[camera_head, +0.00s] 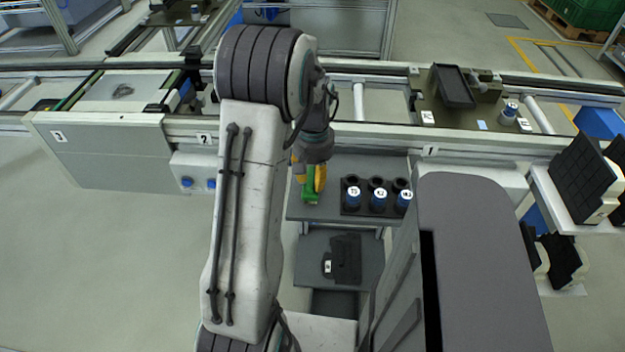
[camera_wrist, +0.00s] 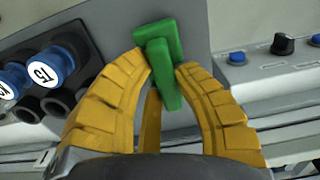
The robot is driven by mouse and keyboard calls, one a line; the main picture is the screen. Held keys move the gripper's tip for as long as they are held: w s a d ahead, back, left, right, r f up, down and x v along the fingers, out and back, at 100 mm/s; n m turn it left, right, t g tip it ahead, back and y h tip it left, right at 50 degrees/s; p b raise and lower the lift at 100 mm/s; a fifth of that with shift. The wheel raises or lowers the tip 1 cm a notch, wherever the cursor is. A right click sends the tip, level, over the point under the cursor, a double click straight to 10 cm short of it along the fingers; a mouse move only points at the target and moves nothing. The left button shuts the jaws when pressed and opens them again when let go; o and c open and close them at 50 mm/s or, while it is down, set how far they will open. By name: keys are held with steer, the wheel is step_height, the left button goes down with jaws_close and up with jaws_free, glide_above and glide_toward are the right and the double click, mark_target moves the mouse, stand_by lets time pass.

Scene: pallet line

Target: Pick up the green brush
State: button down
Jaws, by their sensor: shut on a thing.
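The green brush (camera_head: 310,192) is at the left part of a grey shelf (camera_head: 330,168) in the head view. It also shows in the wrist view (camera_wrist: 163,55), with its wider end beyond the fingertips. My gripper (camera_head: 310,180) has yellow fingers and points down at the brush. In the wrist view my gripper (camera_wrist: 162,75) is shut on the brush, one finger on each side. Whether the brush still touches the shelf I cannot tell. Part of the brush is hidden between the fingers.
A lower shelf (camera_head: 312,262) carries a dark part (camera_head: 345,258). The conveyor line (camera_head: 380,130) runs behind. A control box with knobs (camera_wrist: 283,44) is near the gripper.

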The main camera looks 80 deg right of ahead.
mark_target(314, 175)
steer(key=shift+r, duration=1.95)
steer(key=s+r, duration=0.7)
steer(key=s, duration=0.4)
steer(key=shift+s, duration=0.35)
steer(key=c, duration=1.6)
jaws_free()
steer(key=shift+c, duration=0.2)
jaws_close()
steer(key=shift+w+d, duration=0.1)
